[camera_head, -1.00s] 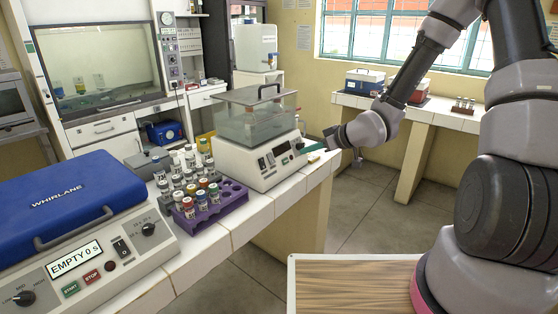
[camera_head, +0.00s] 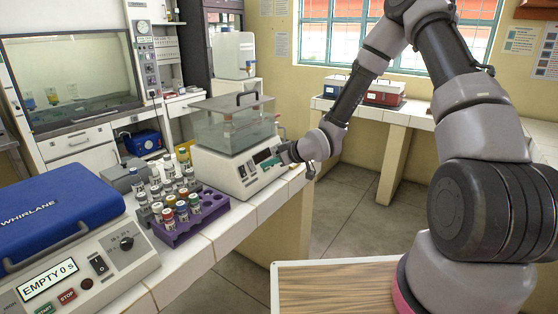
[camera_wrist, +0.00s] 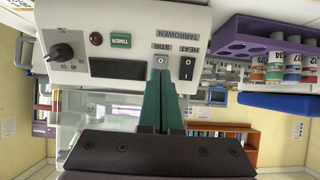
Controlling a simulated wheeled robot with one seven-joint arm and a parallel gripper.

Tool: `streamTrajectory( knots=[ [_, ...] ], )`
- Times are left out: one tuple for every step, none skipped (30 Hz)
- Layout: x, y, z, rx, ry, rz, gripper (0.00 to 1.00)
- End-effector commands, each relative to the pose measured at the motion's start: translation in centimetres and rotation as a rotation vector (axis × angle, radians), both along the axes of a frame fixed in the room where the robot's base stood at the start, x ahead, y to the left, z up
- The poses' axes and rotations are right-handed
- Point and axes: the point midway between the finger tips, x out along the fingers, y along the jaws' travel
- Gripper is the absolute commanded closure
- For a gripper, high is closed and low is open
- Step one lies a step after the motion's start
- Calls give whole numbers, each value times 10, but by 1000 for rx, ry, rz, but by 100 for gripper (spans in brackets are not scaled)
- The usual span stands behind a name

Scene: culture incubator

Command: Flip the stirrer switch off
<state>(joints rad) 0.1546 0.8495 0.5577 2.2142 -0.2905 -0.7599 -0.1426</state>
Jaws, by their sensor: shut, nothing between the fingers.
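The water bath (camera_head: 240,178) has a clear lidded tank and a sloped front panel, seen upside down in the wrist view (camera_wrist: 110,15). Its panel carries a HEAT rocker switch (camera_wrist: 187,67), black in a white frame, and beside it the STIR switch (camera_wrist: 160,60). My gripper (camera_wrist: 161,78) is shut and empty, with its green fingertips at the STIR switch and covering most of it. Contact and the switch's position cannot be told. In the head view my gripper (camera_head: 280,158) is at the panel's right part.
A purple rack (camera_head: 180,234) with several capped vials stands left of the bath. A blue-lidded centrifuge (camera_head: 60,215) is at the near left of the tiled bench. The panel also has a knob (camera_wrist: 62,52), a red lamp and a green TIMER button. Open floor lies right of the bench.

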Motion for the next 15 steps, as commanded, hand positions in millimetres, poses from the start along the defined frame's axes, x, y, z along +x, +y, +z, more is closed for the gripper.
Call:
streamTrajectory(
  knots=[
    [4,8,-6,1,1,2,100],
    [7,11,-8,0,1,2,100],
    [10,14,-12,0,2,0,100],
    [12,17,-14,0,2,0,100],
    [14,20,-16,0,2,0,100],
    [17,22,-18,0,1,-1,100],
    [18,24,-19,0,1,-1,100],
    [19,25,-21,0,1,-1,100],
    [20,27,-22,0,1,-1,100],
    [21,28,-22,-1,1,0,100],
    [22,29,-23,-1,1,0,100],
    [23,30,-23,0,0,0,100],
    [23,30,-23,0,0,0,100],
    [23,30,-23,0,0,0,100],
    [23,30,-23,0,0,0,100]
  ],
)
